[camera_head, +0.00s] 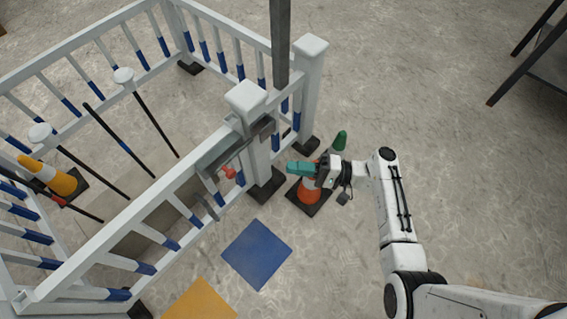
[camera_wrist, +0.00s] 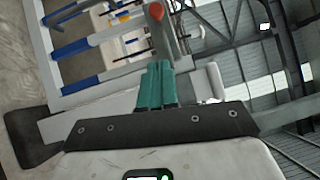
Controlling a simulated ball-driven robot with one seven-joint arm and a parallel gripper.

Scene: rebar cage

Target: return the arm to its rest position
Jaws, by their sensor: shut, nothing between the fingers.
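My gripper (camera_head: 297,168) is at the end of my white arm, reaching left toward the fence post in the head view. Its teal fingers are together with nothing between them. In the wrist view the shut fingers (camera_wrist: 156,86) point up the picture toward the fence, with a red knob (camera_wrist: 155,12) beyond their tips. In the head view the red knob (camera_head: 229,172) sits on the grey latch of the white fence, left of the fingers and apart from them. My arm is stretched out and bent at the elbow, over the floor right of the fence.
A white and blue fence (camera_head: 186,181) encloses rods and a yellow cone (camera_head: 57,180). An orange cone (camera_head: 308,190) stands below my gripper, and a green object (camera_head: 340,140) is just behind. Blue (camera_head: 257,253) and yellow (camera_head: 199,303) floor squares lie in front.

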